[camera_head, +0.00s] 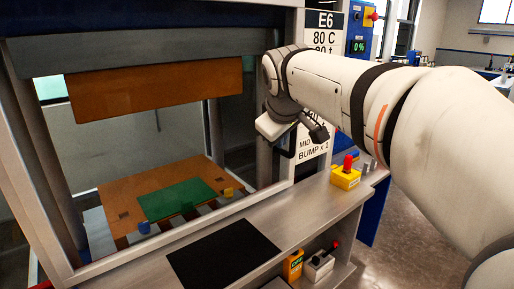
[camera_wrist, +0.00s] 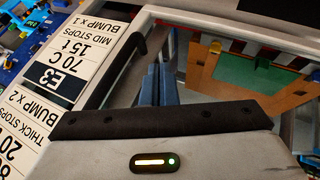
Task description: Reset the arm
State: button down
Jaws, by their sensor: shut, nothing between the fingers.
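My gripper (camera_wrist: 158,86) shows in the wrist view as two blue fingers close together, shut and empty, partly hidden behind the dark edge of my wrist. In the head view my arm reaches in from the right. Its end hangs in front of the press's right post, beside the label sign (camera_head: 313,150), and the fingers are hard to make out there. The end is above the bench and apart from the orange plate (camera_head: 118,212) with the green sheet (camera_head: 178,199) inside the press.
The press's orange upper plate (camera_head: 155,88) hangs over the lower one. A black mat (camera_head: 224,257) lies on the metal bench (camera_head: 300,205). A yellow box with a red knob (camera_head: 346,174) stands at the bench's right. A blue control panel (camera_head: 360,32) is behind my arm.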

jog(key=v, duration=0.6)
jog(key=s+d+f+m+g, duration=0.1)
jog(key=s+f+m, duration=0.1)
jog(key=s+f, duration=0.4)
jog(key=s+d+f+m+g, duration=0.2)
jog(key=s+f, duration=0.4)
jog(key=f, duration=0.6)
jog(key=s+d+f+m+g+y, duration=0.1)
jog(key=s+f+m, duration=0.2)
jog(key=s+f, duration=0.3)
notch_tip(320, 180, down, 4)
jog(key=shift+d+f+m+g, duration=0.1)
jog(key=shift+d+m+g, duration=0.2)
jog(key=shift+d+g, duration=0.1)
